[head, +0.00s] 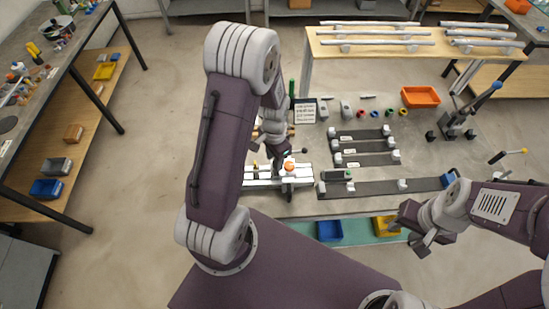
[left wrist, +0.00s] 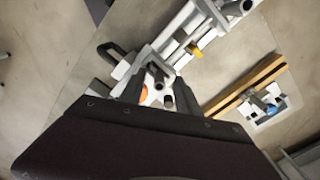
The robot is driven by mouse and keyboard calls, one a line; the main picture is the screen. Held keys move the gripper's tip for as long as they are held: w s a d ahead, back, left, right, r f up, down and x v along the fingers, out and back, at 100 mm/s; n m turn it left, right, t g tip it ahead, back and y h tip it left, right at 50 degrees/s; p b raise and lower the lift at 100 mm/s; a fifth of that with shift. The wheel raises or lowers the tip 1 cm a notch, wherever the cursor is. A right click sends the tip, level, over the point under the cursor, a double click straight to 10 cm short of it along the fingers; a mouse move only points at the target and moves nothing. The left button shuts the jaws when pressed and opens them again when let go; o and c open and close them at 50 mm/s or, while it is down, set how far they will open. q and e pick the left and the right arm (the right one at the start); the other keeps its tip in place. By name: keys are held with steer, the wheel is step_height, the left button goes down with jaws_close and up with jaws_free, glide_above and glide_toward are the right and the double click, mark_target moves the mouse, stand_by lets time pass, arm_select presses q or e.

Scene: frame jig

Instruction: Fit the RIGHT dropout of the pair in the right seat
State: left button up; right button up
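My left gripper (head: 282,163) is low over the pale rail jig (head: 262,182) on the table. In the left wrist view its two fingers stand apart (left wrist: 160,88). An orange round part (left wrist: 143,95) and grey cylindrical parts (left wrist: 165,84) show between and beyond them; I cannot tell whether the fingers touch any. The orange part also shows in the head view (head: 289,167). The jig runs diagonally in the wrist view (left wrist: 192,28). I cannot make out the right dropout or its seat. My right gripper (head: 432,242) hangs near the front right table edge, clear of the jig; its opening is unclear.
Dark trays with pale posts (head: 385,187) lie right of the jig. Two grey blocks (head: 347,110), small coloured rings and an orange bin (head: 421,97) are further back. A lever-handled stand (head: 456,122) is at right. Blue (head: 330,231) and yellow bins are below the front edge.

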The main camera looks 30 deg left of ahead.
arm_select(q)
step_height(320, 180, up, 9)
steer(key=shift+r+b, duration=0.1)
steer(key=shift+b, duration=0.35)
arm_select(e)
steer(key=shift+f, duration=0.5)
steer(key=shift+s, duration=0.1)
